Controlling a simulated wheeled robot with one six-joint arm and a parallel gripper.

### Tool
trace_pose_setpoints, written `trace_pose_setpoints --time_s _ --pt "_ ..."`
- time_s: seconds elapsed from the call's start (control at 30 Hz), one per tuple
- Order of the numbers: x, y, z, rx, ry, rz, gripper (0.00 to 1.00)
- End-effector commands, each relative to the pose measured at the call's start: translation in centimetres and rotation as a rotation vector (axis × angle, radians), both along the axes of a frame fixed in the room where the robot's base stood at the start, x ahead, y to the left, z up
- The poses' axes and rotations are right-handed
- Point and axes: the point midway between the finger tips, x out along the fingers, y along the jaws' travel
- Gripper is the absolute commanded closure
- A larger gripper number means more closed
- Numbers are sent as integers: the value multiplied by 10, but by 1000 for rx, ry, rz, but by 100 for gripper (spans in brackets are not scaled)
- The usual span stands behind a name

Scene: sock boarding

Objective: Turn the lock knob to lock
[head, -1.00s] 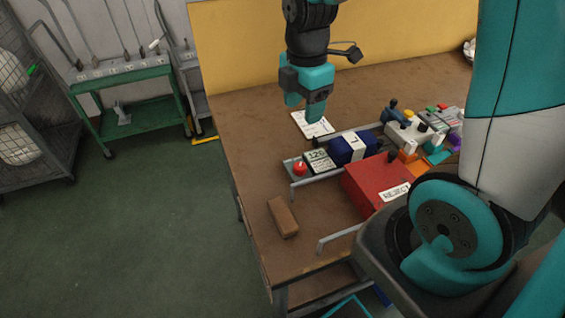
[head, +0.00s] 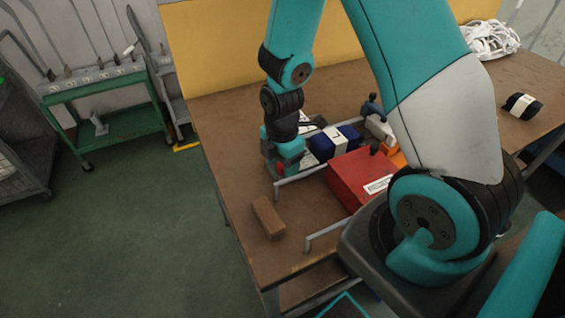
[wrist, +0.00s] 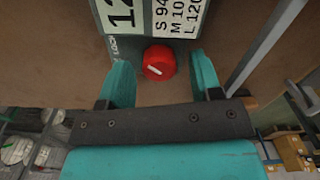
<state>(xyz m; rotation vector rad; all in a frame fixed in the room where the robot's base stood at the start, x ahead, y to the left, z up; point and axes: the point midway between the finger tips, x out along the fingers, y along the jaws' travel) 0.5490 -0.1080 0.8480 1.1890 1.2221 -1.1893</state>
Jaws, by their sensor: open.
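The lock knob (wrist: 159,62) is a round red knob with a short white mark, slanting from upper left to lower right in the wrist view. It sits at the end of a device with a "12…" display (wrist: 121,14) and a size label (wrist: 178,16). Small "LOCK" lettering (wrist: 115,48) lies left of the knob, partly cut by my finger. My gripper (wrist: 162,76) is open, with one teal finger on each side of the knob and a gap showing on both sides.
A red reject box (head: 354,178) and a dark blue banded bundle (head: 334,140) stand right of my gripper. A brown block (head: 268,216) lies in front on the table. Metal rails (head: 334,235) rise near the table's front edge. The table's left side is clear.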

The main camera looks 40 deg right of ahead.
Motion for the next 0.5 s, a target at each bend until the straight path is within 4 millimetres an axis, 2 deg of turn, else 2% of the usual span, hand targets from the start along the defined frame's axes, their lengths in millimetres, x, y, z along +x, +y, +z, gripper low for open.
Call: trace_pose_setpoints --time_s 0.3,0.37,0.5 --pt "0 0 -3 0 0 0 41" --pt "0 0 -3 0 0 0 53" --pt "0 0 -3 0 0 0 85"
